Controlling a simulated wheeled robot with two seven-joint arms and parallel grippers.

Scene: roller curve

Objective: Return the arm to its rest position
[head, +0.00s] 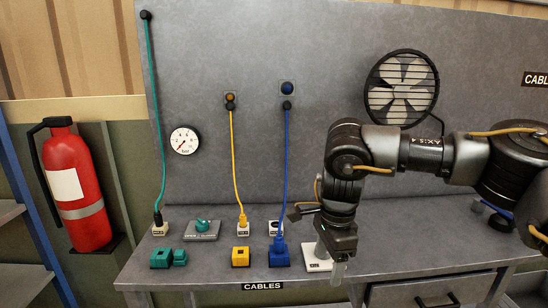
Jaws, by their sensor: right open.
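My right arm (430,150) comes in from the right, bent at the elbow, with its forearm hanging down over the bench. My right gripper (338,272) points down near the front edge of the bench, open, with nothing seen between its fingers. It is in front of and just right of a white block (314,264) and partly hides it. The blue connector block (279,256) is further left, apart from the gripper. My left gripper is not in view.
Green (155,110), yellow (233,155) and blue (286,160) cables hang from the grey panel to the bench (210,263). Green (160,259) and yellow (240,257) blocks stand at the front. A fan (402,88) is behind my arm.

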